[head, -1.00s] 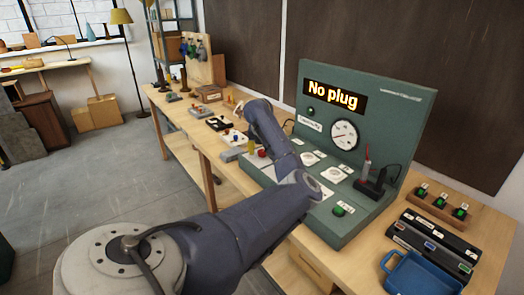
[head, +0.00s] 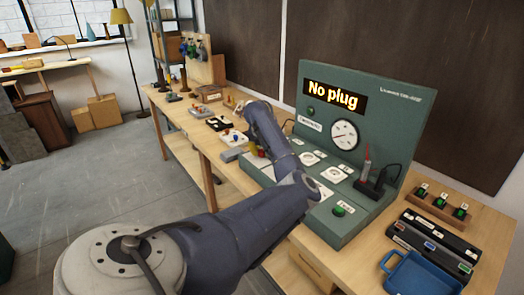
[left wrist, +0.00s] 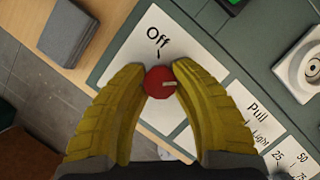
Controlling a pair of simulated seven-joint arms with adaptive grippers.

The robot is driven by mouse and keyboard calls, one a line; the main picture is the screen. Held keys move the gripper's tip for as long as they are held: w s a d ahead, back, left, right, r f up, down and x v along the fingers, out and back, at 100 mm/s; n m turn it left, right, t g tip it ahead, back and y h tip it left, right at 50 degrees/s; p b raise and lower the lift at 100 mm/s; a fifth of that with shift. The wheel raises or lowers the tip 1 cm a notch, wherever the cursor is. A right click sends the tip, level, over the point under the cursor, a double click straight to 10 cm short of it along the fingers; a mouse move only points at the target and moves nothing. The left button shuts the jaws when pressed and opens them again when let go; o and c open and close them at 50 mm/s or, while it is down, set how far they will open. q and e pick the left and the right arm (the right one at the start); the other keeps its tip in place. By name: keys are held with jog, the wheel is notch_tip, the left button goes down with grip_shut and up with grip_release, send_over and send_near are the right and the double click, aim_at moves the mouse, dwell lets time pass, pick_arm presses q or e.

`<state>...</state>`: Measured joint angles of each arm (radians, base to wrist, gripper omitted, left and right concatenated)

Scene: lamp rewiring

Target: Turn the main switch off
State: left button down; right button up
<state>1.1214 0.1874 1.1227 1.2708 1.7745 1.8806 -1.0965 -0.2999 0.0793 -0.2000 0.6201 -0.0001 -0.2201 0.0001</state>
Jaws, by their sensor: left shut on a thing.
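The main switch is a red round knob (left wrist: 160,82) with a pale pointer mark, in the left wrist view. It sits on a white plate with the word "Off" (left wrist: 158,38) and a short tick above it. The pointer mark points to the right of the picture, not at the tick. My left gripper (left wrist: 158,76) has its yellow fingers on both sides of the knob and is shut on it. In the head view my left arm hides most of the gripper and the knob. My right gripper is not in view.
The green test panel (head: 330,225) has a display reading "No plug" (head: 334,96) and a round dial (head: 344,134). A blue tray (head: 410,272) and a black case (head: 436,244) lie at the right of the bench. Other items stand along the bench behind my arm.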

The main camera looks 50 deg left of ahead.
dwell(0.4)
pick_arm(q)
jog(key=n, duration=0.2)
jog(key=n+g+y, duration=0.1)
jog(key=n, duration=0.2)
jog(key=shift+g, duration=0.3)
jog(key=n+g, duration=0.1)
jog(key=n, duration=0.3)
jog(key=shift+g+y, duration=0.3)
jog(key=shift+g, duration=0.1)
jog(key=n+g, duration=0.1)
jog(key=n, duration=0.4)
jog(key=shift+g, duration=0.4)
jog(key=shift+n+g+h, duration=0.6)
jog(key=shift+n, duration=1.3)
jog(key=c, duration=1.1)
grip_release()
jog(key=shift+s+a, duration=0.1)
jog(key=shift+o, duration=0.5)
